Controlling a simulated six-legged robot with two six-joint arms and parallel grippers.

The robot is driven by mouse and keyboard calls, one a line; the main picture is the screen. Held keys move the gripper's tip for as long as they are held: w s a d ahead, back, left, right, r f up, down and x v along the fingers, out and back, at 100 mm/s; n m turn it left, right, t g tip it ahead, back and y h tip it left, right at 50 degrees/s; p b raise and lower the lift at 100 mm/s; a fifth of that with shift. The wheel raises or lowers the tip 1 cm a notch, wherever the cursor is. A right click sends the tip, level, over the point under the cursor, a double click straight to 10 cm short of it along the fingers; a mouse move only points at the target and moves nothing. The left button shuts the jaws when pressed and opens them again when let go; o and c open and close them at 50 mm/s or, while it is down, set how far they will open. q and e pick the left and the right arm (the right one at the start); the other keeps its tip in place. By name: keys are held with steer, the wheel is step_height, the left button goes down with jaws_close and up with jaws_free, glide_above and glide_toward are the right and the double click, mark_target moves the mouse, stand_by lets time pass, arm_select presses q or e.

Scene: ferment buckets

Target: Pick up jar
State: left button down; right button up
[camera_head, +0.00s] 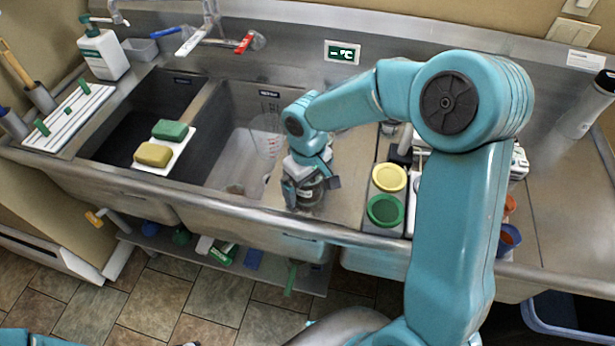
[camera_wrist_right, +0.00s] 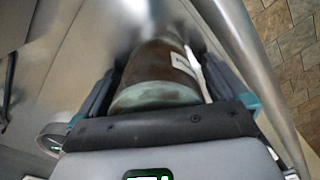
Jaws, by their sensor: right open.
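The jar (camera_head: 307,194) stands on the steel counter by the front edge, right of the light sink basin. It looks dark with a pale label and is partly hidden by my right gripper (camera_head: 311,188). In the right wrist view the jar (camera_wrist_right: 158,77) lies between the two dark fingers of my right gripper (camera_wrist_right: 157,82), with its pale greenish round end toward the camera. The fingers are open on either side of it. I cannot tell whether either finger touches it. My left gripper is not in view.
Right of the jar, a yellow lid (camera_head: 389,177) and a green lid (camera_head: 385,210) lie near the front edge. The sink basin (camera_head: 235,150) opens to the left. Sponges (camera_head: 153,154) rest on a white board across the dark basin. My right arm hides part of the right counter.

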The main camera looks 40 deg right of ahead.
steer(key=c, duration=1.1)
